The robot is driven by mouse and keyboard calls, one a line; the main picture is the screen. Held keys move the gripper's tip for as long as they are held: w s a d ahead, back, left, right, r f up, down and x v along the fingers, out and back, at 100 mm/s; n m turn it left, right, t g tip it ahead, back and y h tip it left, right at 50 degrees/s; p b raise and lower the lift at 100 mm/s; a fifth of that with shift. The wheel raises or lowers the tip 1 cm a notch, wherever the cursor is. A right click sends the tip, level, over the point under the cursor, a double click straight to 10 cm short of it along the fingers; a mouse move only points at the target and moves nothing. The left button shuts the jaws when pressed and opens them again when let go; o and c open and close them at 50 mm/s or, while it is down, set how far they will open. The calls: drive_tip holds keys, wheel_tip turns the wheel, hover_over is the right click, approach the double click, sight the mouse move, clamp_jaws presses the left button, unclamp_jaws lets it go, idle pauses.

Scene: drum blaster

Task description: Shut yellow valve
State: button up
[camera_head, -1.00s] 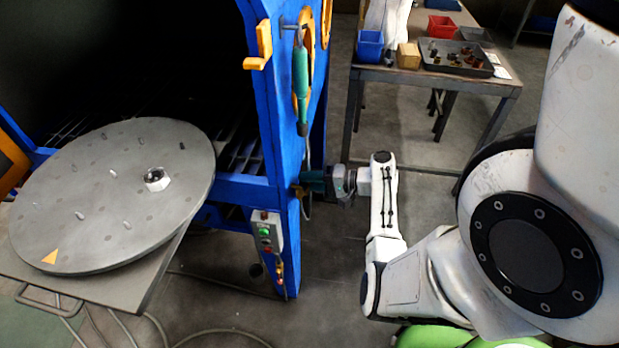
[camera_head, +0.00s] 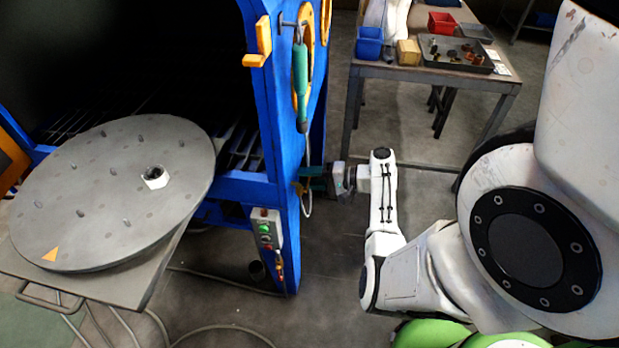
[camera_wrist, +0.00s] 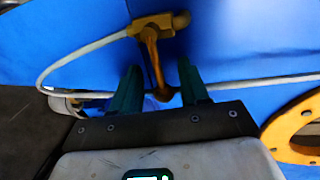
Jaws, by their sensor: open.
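The yellow valve (camera_wrist: 152,40) is on the blue cabinet wall in the wrist view, with a crossbar at the top and a lever hanging down from it. In the head view the valve (camera_head: 298,187) is a small yellow bit at the edge of the blue post, partly hidden by my gripper. My gripper (camera_wrist: 158,84) has two green fingers, apart, with the lower part of the yellow lever between them in the picture. I cannot tell whether either finger touches it. In the head view my gripper (camera_head: 312,180) is right beside the post.
A pale hose (camera_wrist: 75,60) loops around the valve. A yellow ring (camera_wrist: 298,128) is at the right. A control box (camera_head: 267,230) is on the post below. A round turntable (camera_head: 110,200) stands at left, a table with bins (camera_head: 400,72) at the back.

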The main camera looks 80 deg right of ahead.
drive_tip(key=shift+s, duration=0.1)
drive_tip(key=s+r, duration=0.2)
drive_tip(key=s, duration=0.8)
drive_tip(key=shift+s+d+b, duration=0.2)
drive_tip(key=shift+d+b, duration=0.1)
drive_tip(key=w+a+f+n+g+y+p, duration=0.1)
drive_tip(key=w+a+f+n+g, duration=0.15)
drive_tip(key=a, duration=0.35)
drive_tip(key=w+a+f+n+g+y, duration=0.1)
drive_tip(key=w+a+n+g+y, duration=0.1)
drive_tip(key=a+n+g, duration=0.3)
drive_tip(key=w+a+f+n+g+y+p, duration=0.1)
drive_tip(key=w+a+f+g, duration=0.15)
drive_tip(key=a, duration=0.55)
drive_tip(key=s+a+r+n+g+h, duration=0.1)
drive_tip(key=a+r+n+g+h, duration=0.1)
drive_tip(key=a, duration=0.5)
drive_tip(key=s+a+r+n+g+h+p, duration=0.1)
drive_tip(key=s+a+r+n+g+h, duration=0.1)
drive_tip(key=a+r+n, duration=0.3)
drive_tip(key=shift+a+n+g+h, duration=0.45)
drive_tip(key=shift+a+n, duration=0.3)
drive_tip(key=shift+a, duration=0.35)
